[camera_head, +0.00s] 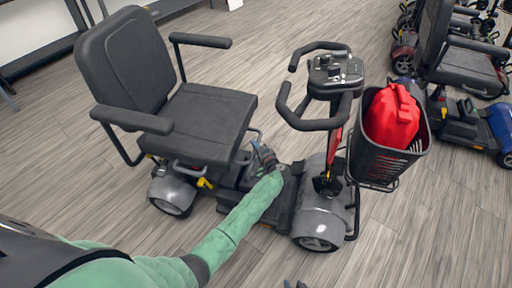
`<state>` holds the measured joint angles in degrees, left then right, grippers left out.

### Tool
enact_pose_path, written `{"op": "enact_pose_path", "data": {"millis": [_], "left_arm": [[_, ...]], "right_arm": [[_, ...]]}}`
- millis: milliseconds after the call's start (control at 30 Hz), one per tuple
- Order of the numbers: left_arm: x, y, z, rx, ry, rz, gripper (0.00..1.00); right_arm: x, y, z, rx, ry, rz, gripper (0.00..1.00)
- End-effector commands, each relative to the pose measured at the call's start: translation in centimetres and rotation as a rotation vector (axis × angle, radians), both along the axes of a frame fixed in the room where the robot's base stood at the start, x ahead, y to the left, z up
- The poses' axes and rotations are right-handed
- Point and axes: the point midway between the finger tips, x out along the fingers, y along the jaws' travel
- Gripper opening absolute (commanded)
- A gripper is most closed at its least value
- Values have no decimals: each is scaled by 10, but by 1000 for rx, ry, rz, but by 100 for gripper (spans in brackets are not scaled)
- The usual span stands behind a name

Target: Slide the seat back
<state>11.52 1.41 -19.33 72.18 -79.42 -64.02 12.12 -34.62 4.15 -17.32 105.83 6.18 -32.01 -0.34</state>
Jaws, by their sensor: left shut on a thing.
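The scooter's black seat (205,117) has a tall backrest (130,62) and two armrests. It stands above the scooter deck on the left, facing the handlebars. My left gripper (264,157) is at the seat's lower front edge, shut on a part of the seat there. The exact part is hidden by the gripper and too small to make out. A yellow lever (205,183) shows below the near side of the seat, apart from the gripper. Only a dark tip of my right gripper (295,284) shows at the bottom edge, so its jaws cannot be judged.
The handlebar column (335,75) stands right of the seat. More scooters (465,75) stand at the upper right. The wooden floor (45,150) behind the seat is clear.

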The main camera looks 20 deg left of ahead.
Motion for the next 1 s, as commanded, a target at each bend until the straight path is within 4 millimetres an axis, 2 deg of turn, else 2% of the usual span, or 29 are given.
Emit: {"op": "enact_pose_path", "data": {"millis": [133, 233, 500, 600, 933, 967, 1000], "left_arm": [[-1, 4, -2, 0, 2, 1, 0], [-1, 17, -2, 1, 1, 3, 0], [-2, 84, -3, 4, 0, 5, 0], [-2, 101, -2, 1, -1, 4, 0], [-2, 108, 0, 2, 0, 4, 0], [-2, 108, 0, 2, 0, 4, 20], [-2, 108, 0, 2, 0, 4, 28]], "right_arm": [[0, 0, -1, -1, 0, -1, 36], [0, -1, -4, -1, 0, -1, 36], [0, -2, -17, -1, -2, -3, 36], [1, -2, -20, -1, -3, -3, 36], [2, -2, -19, -1, -5, -3, 36], [2, -2, -19, -1, -5, -3, 36], [2, -2, -19, -1, -5, -3, 36]]}}
